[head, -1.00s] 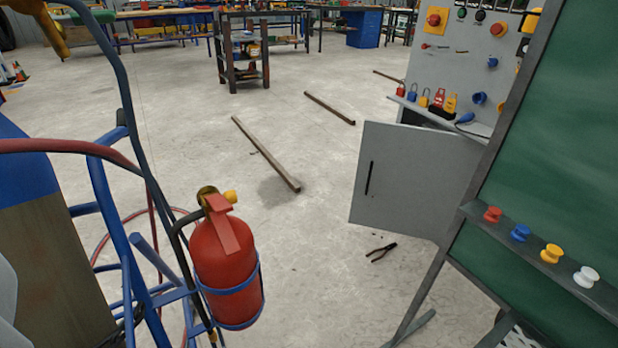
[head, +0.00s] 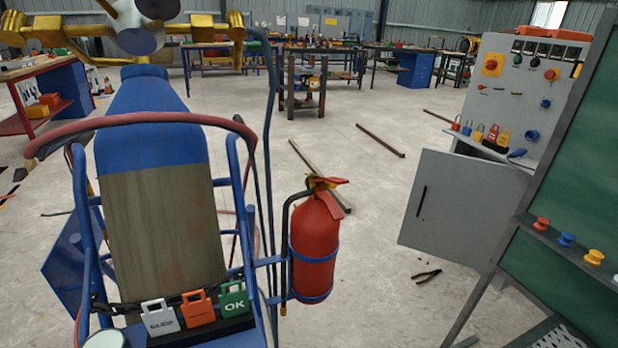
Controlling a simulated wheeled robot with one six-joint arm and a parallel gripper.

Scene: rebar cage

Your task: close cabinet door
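The grey cabinet (head: 503,95) stands at the right in the head view, with switches, buttons and a shelf of coloured padlocks on its upper front. Its grey door (head: 452,212) is swung open, out to the left of the cabinet. A dark vertical handle (head: 421,201) is on the door near its free edge. The green board partly hides the cabinet's right side and lower part. My gripper is not in view.
A blue cart with a gas cylinder (head: 160,220) and red extinguisher (head: 314,245) fills the near left. The green board (head: 575,150) stands near right. Pliers (head: 428,276) lie below the door. Bars (head: 380,140) lie on the floor. Open floor (head: 375,270) lies between extinguisher and door.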

